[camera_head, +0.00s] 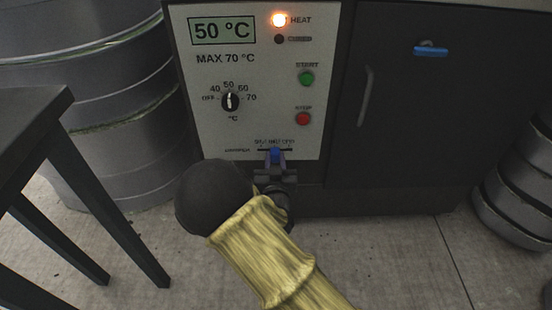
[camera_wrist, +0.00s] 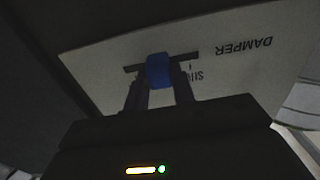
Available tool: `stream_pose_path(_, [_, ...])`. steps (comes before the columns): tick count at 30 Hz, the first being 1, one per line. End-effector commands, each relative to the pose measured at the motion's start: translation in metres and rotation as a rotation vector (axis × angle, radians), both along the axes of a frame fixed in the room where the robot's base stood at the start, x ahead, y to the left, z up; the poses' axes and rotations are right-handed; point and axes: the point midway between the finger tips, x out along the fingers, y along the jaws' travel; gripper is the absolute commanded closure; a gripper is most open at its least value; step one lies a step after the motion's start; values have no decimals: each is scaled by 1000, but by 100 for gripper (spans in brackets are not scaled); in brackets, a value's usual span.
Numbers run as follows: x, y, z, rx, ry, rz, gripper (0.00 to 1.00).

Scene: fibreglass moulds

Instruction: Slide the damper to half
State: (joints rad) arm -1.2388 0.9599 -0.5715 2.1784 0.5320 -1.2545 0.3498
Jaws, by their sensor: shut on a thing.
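The damper is a small blue slider knob (camera_head: 275,155) on a dark horizontal slot at the bottom of the white control panel (camera_head: 190,75). Small lettering for its positions runs above the slot, partly unreadable. My gripper (camera_head: 275,160) reaches up to it from below and is shut on the knob. In the wrist view the blue knob (camera_wrist: 159,70) sits between the two fingertips (camera_wrist: 159,80). The slot shows to both sides of it, and the label DAMPER appears upside down on the right. The knob stands around the middle of the slot; the exact mark is hidden.
The panel has a display (camera_head: 222,31) reading 50 °C, a lit HEAT lamp (camera_head: 279,20), a dial (camera_head: 230,102), a green START button (camera_head: 306,78) and a red STOP button (camera_head: 303,118). A dark table (camera_head: 40,120) stands at left. A dark door (camera_head: 430,110) is at right.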

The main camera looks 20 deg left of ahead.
Motion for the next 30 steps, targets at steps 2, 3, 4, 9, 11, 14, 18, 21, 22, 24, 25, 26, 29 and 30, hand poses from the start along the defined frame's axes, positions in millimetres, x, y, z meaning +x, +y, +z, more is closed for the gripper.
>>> stream_pose_path(2, [0,1,1,2,-3,0,100])
stream_pose_path(3, [0,1,1,2,-3,1,100])
stream_pose_path(4, [0,1,1,2,-3,1,71])
stream_pose_path(9, [0,0,1,2,-3,0,53])
stream_pose_path(11, [0,0,0,2,-2,0,53])
stream_pose_path(14, [0,0,0,1,-2,-1,53])
stream_pose_path(18, [-3,-2,1,0,0,-2,53])
stream_pose_path(21, [-11,-5,2,0,1,-3,53])
stream_pose_path(22, [-15,-6,2,-1,1,-3,53])
stream_pose_path(24, [-26,-10,3,-3,2,-2,53])
stream_pose_path(25, [-31,-12,3,-4,2,-2,53])
stream_pose_path(26, [-36,-13,3,-3,2,-2,53])
stream_pose_path(29, [-56,-19,3,-3,3,-2,53])
stream_pose_path(30, [-63,-21,3,-3,3,-1,53])
